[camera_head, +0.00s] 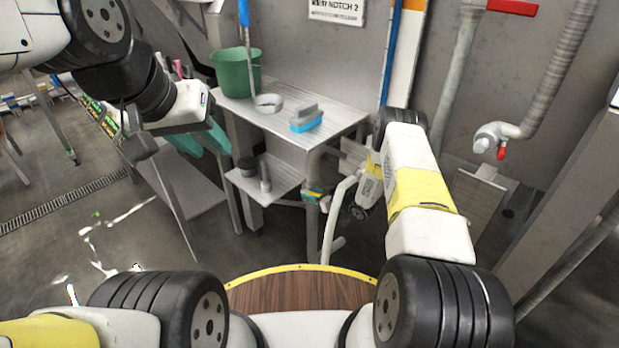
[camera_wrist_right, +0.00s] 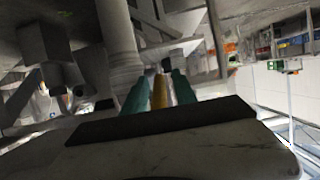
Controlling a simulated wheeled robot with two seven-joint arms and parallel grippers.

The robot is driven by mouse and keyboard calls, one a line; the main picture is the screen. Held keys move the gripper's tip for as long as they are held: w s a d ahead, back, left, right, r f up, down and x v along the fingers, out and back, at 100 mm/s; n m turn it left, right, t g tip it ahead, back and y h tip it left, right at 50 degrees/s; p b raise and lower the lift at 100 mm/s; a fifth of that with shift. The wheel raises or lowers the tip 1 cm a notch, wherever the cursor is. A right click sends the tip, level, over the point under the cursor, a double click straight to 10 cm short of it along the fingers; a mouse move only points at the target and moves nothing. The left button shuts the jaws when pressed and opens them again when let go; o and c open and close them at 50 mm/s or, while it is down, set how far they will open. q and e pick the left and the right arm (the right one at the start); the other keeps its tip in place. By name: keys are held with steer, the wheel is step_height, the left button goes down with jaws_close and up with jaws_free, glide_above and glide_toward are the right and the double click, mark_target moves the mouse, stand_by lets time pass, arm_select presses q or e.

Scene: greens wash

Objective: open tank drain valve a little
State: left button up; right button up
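My right gripper (camera_wrist_right: 160,88) has teal fingers on either side of a yellow bar in the right wrist view. The yellow bar (camera_wrist_right: 160,92) looks like a lever handle; I cannot tell whether the fingers press on it. In the head view a small yellow-orange and teal patch (camera_head: 313,194) shows at a grey pipe beside the steel bench, left of my right wrist. The valve body cannot be made out. My left gripper (camera_head: 203,139) is at upper left in the head view, its teal fingers apart and empty, beside the bench.
The steel bench (camera_head: 345,118) holds a green bucket (camera_head: 236,73), a grey ring-shaped item (camera_head: 269,102) and a blue-and-grey block (camera_head: 305,121). A wall pipe (camera_head: 560,65) with a red handle (camera_head: 501,153) stands at right. Open floor lies at left, with a drain grate (camera_head: 60,203).

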steer(key=v, duration=0.7)
steer(key=shift+s+d, duration=0.25)
steer(key=shift+r, duration=0.15)
